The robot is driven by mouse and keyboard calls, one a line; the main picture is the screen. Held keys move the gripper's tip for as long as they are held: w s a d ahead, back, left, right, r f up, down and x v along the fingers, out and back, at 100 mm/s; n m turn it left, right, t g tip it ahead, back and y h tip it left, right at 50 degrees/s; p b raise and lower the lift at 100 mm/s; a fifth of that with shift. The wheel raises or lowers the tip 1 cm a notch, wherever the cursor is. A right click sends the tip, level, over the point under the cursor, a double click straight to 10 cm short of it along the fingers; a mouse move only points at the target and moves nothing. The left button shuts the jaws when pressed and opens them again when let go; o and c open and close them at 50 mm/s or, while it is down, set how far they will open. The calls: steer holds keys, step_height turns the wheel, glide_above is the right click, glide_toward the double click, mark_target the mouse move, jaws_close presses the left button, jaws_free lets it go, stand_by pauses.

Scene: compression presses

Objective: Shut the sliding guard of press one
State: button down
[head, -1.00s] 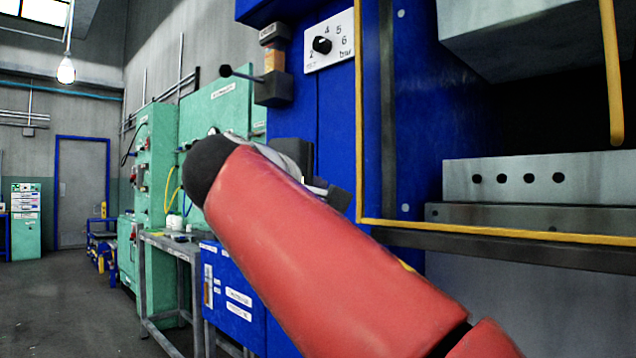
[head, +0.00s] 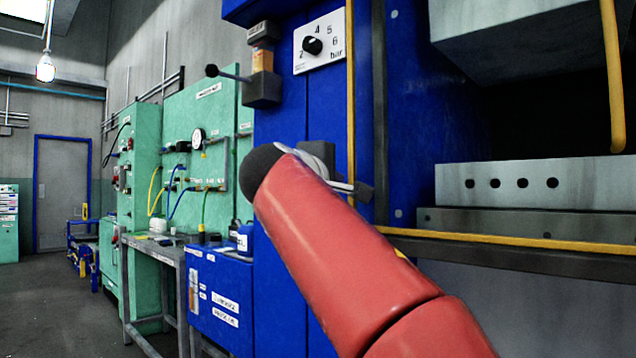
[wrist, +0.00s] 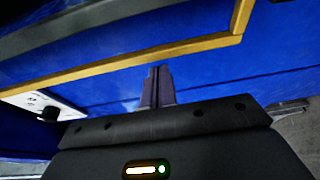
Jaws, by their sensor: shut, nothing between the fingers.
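The blue press fills the right of the head view. A yellow-edged frame (head: 351,90), which looks like the guard's, runs down its front and along the bottom of the opening. The frame also crosses the wrist view (wrist: 130,68). I cannot tell whether a clear pane fills it. A yellow bar (head: 613,80), perhaps a handle, hangs at the upper right. My gripper (head: 362,190) is near the frame's lower left corner, partly hidden by my red arm. In the wrist view its fingers (wrist: 157,72) are together and empty, below the yellow edge; contact cannot be told.
Metal platens (head: 520,183) show inside the press opening. A dial panel (head: 320,42) and a dark lever (head: 235,76) are on the press's left. A green panel (head: 200,130), a bench (head: 150,250) and a blue cabinet (head: 220,295) stand further left.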

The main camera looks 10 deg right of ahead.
steer(key=shift+s+d+f, duration=0.1)
steer(key=shift+s+d, duration=0.15)
steer(key=shift+s, duration=0.05)
steer(key=shift+s+d, duration=0.1)
steer(key=s+d, duration=1.3)
steer(key=s, duration=0.5)
steer(key=s+d, duration=1.3)
steer(key=s, duration=0.5)
steer(key=shift+d, duration=0.1)
